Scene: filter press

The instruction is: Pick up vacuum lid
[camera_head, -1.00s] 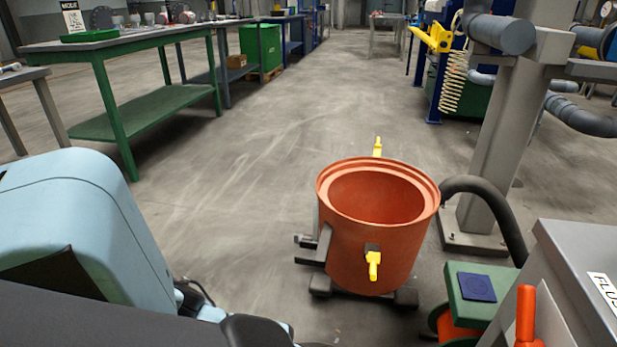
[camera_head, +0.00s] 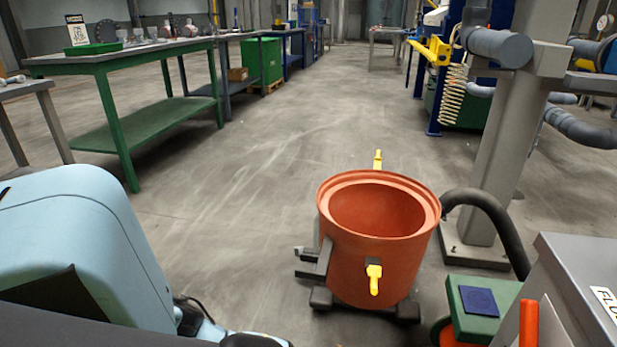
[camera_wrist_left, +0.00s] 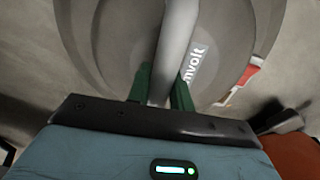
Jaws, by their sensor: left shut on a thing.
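The vacuum lid (camera_wrist_left: 105,45) is a large round grey piece with white lettering, in the left wrist view. A light grey bar-like handle (camera_wrist_left: 176,45) crosses its middle. My left gripper (camera_wrist_left: 162,85) has green fingers on both sides of this handle and is shut on it. Its fingertips are partly hidden by the handle. In the head view the orange vacuum drum (camera_head: 370,265) stands open and empty on a dark base, with yellow latches on its sides. The lid and left gripper are out of that view. My right gripper is not in view.
A dark hose (camera_head: 497,215) arches right of the drum beside a grey post (camera_head: 510,140). A grey cabinet (camera_head: 575,265) and a green-topped box (camera_head: 480,285) are at lower right. A green workbench (camera_head: 140,57) stands at left. The floor between is clear.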

